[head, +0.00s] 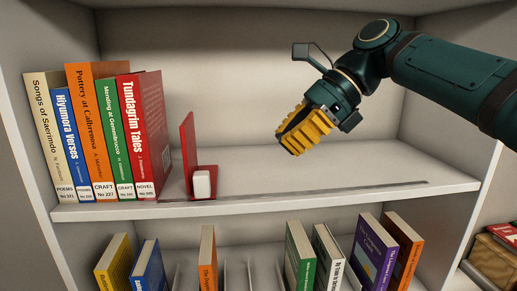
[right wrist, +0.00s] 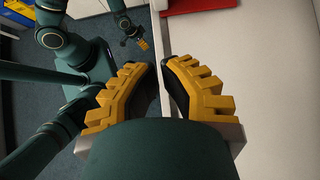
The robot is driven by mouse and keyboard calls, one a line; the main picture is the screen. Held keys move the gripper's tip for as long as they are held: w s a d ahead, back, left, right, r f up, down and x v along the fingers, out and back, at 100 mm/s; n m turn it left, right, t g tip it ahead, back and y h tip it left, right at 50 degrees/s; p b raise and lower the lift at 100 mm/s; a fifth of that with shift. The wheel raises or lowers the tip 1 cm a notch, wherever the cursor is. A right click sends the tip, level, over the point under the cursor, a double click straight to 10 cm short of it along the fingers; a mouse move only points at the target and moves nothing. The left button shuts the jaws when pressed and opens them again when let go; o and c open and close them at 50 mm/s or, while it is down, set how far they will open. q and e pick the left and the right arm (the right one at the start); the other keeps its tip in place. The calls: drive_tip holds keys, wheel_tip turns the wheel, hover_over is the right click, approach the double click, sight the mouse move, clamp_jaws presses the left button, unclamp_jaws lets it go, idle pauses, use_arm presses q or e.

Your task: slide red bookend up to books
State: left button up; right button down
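The red bookend (head: 188,150) stands upright on the upper shelf, with a white block (head: 201,184) at its foot. It is to the right of the row of books and a small gap separates it from the last one, the red Tundagrim Tales (head: 146,130). My right gripper (head: 290,137) is above the shelf, right of the bookend and apart from it. In the right wrist view its yellow fingers (right wrist: 160,62) are nearly together at the tips, with nothing between them. My left gripper (right wrist: 142,43) is small and far off there; its opening is unclear.
The upper shelf board (head: 330,182) is bare right of the bookend, with a dark strip along its front edge. Several books and thin dividers stand on the lower shelf, including a purple one (head: 370,250). The right side wall (head: 458,110) bounds the shelf.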

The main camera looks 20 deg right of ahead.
sight(201, 175)
drive_tip(key=b+x, duration=0.1)
drive_tip(key=x, duration=0.7)
drive_tip(key=shift+a+f+b, duration=0.15)
drive_tip(key=shift+b, duration=0.25)
drive_tip(key=a, duration=0.1)
drive_tip(key=w+a, duration=0.1)
drive_tip(key=a, duration=0.1)
drive_tip(key=shift+a+f, duration=0.1)
drive_tip(key=shift+f, duration=0.05)
drive_tip(key=shift+w+a, duration=0.2)
drive_tip(key=shift+a, duration=0.3)
drive_tip(key=a+p, duration=0.1)
drive_tip(key=a, duration=0.1)
drive_tip(key=w+a+p, duration=0.1)
drive_tip(key=a, duration=0.1)
drive_tip(key=shift+w+a, duration=0.2)
drive_tip(key=shift+a, duration=0.2)
drive_tip(key=shift+d, duration=0.1)
